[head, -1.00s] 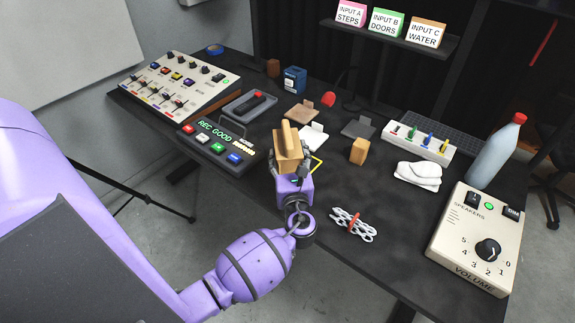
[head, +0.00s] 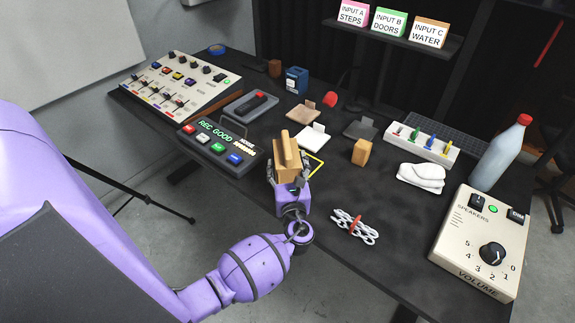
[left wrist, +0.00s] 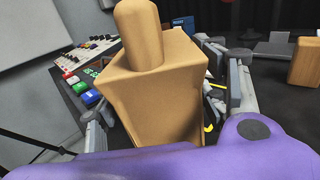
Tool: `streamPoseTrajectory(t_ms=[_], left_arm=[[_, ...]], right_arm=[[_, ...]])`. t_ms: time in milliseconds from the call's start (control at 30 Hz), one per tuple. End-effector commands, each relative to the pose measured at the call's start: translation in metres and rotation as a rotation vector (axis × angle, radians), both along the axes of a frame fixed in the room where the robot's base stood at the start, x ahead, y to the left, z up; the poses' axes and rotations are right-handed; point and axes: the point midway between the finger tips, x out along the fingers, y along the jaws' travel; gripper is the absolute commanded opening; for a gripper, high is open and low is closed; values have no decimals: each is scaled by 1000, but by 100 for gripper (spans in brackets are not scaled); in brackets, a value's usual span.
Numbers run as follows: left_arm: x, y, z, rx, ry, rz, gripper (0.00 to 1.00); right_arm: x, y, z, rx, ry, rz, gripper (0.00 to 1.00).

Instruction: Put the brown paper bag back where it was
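The brown paper bag (head: 284,172) is a tan block-like bag with a rolled top, upright between the fingers of my left gripper (head: 287,180). In the left wrist view the bag (left wrist: 160,90) fills the middle, with a grey finger close on each side. The gripper looks shut on it. The bag is at the near edge of the dark table (head: 310,235); whether its base touches the table is hidden. A yellow outline (head: 317,166) on the table shows partly, just right of the bag. My right gripper is not in view.
The recording panel (head: 217,146) is left of the bag. Bundled white cable (head: 355,227) lies right of my gripper. A white cloth (head: 421,176) and speaker box (head: 480,247) are further right.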

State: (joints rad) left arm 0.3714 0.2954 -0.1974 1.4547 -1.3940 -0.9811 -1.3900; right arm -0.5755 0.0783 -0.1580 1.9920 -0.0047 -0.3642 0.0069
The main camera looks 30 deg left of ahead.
Motion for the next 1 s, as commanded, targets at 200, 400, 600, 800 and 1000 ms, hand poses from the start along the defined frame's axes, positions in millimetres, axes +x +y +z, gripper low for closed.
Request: streamPoseTrajectory(t_ms=[200, 400, 600, 800, 1000], left_arm=[[0, 0, 1, 0, -1, 0, 77], [0, 0, 4, 0, -3, 0, 77], [-20, -17, 3, -3, 0, -1, 77], [-54, -46, 1, -4, 2, 0, 77], [-80, -68, 2, -3, 0, 0, 77]], right_arm=[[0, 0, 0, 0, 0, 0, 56], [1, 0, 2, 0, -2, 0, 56], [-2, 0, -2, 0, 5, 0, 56], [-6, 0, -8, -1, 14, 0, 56], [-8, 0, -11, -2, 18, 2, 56]])
